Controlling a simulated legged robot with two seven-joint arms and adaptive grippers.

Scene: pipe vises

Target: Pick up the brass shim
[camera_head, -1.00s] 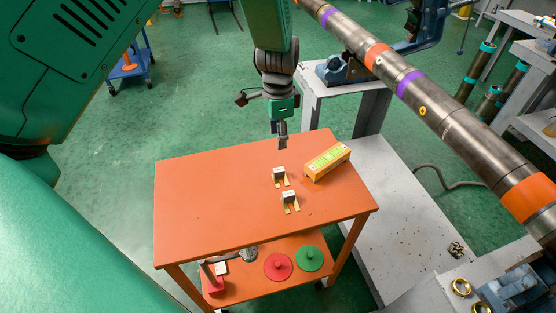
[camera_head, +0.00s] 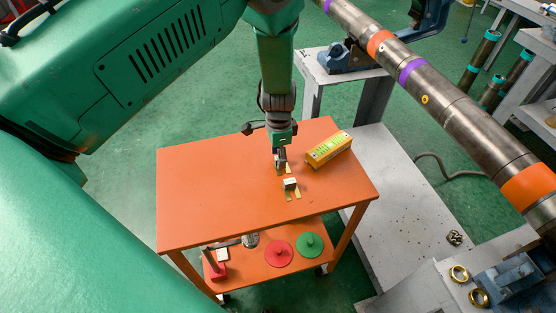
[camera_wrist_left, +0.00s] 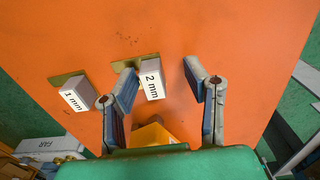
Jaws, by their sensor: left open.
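Two brass shims with white label blocks lie on the orange tabletop. The shim marked "2 mm" (camera_wrist_left: 150,80) sits between the fingers of my left gripper (camera_wrist_left: 160,76) in the left wrist view, nearer the left finger. The shim marked "1 mm" (camera_wrist_left: 78,94) lies outside the fingers, to the left. In the head view the front shim (camera_head: 291,185) is clear, while the back one is mostly hidden by my left gripper (camera_head: 280,160). My left gripper points down and is open. Whether a finger touches the shim cannot be told. My right gripper is not in view.
A yellow box (camera_head: 328,149) lies close to the right of the gripper. The orange cart's left tabletop (camera_head: 205,190) is free. Red (camera_head: 279,253) and green (camera_head: 309,245) discs sit on the lower shelf. A long pipe (camera_head: 455,110) crosses the upper right.

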